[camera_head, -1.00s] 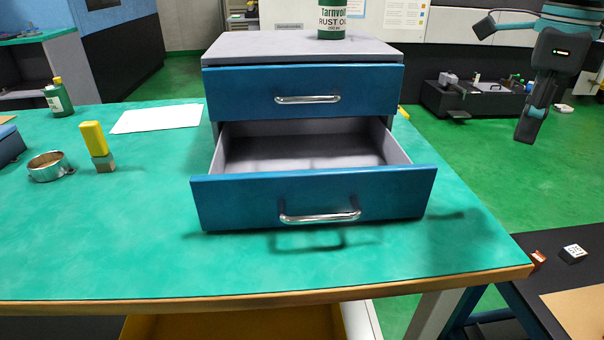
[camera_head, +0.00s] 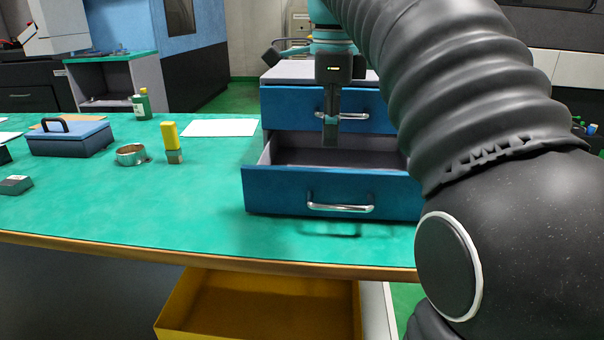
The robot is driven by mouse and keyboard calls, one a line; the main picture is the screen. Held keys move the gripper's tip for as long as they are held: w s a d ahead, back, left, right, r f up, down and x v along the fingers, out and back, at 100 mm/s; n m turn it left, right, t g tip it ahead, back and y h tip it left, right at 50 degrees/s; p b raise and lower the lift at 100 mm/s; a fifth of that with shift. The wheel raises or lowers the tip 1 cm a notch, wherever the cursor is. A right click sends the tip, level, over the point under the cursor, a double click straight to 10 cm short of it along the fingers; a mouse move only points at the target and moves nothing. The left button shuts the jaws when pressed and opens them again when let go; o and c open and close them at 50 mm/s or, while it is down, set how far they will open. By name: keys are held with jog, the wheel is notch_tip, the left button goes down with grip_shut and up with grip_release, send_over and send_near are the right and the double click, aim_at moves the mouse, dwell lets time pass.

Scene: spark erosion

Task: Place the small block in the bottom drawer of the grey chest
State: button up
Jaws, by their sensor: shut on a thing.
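The grey chest (camera_head: 284,72) stands on the green bench with blue drawer fronts. Its bottom drawer (camera_head: 275,190) is pulled out, and the part of its inside that shows looks empty. The top drawer (camera_head: 285,106) is closed. My gripper (camera_head: 331,138) points down in front of the top drawer's handle, and its tips appear over the open bottom drawer. It is shut on the small block, which the dark fingers hide almost wholly. My arm covers the right side of the chest.
On the bench (camera_head: 110,210) left of the chest are a yellow piece (camera_head: 169,135) on a metallic block (camera_head: 174,157), a metal ring (camera_head: 131,154), a blue box (camera_head: 70,140), a green bottle (camera_head: 141,104) and a white sheet (camera_head: 220,128). A yellow bin (camera_head: 265,310) is below.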

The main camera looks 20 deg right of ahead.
jog(key=w+a+f, duration=0.1)
jog(key=w+f, duration=0.1)
jog(key=w, duration=0.1)
jog(key=w+a+f, duration=0.2)
jog(key=w, duration=0.2)
jog(key=w+a+f, duration=0.2)
jog(key=w+f, duration=0.1)
jog(key=shift+w+a, duration=0.2)
jog(key=shift+f+b, duration=0.6)
jog(key=shift+f, duration=1.4)
jog(key=shift+f, duration=0.1)
jog(key=o, duration=0.8)
notch_tip(320, 180, up, 12)
jog(key=p, duration=0.3)
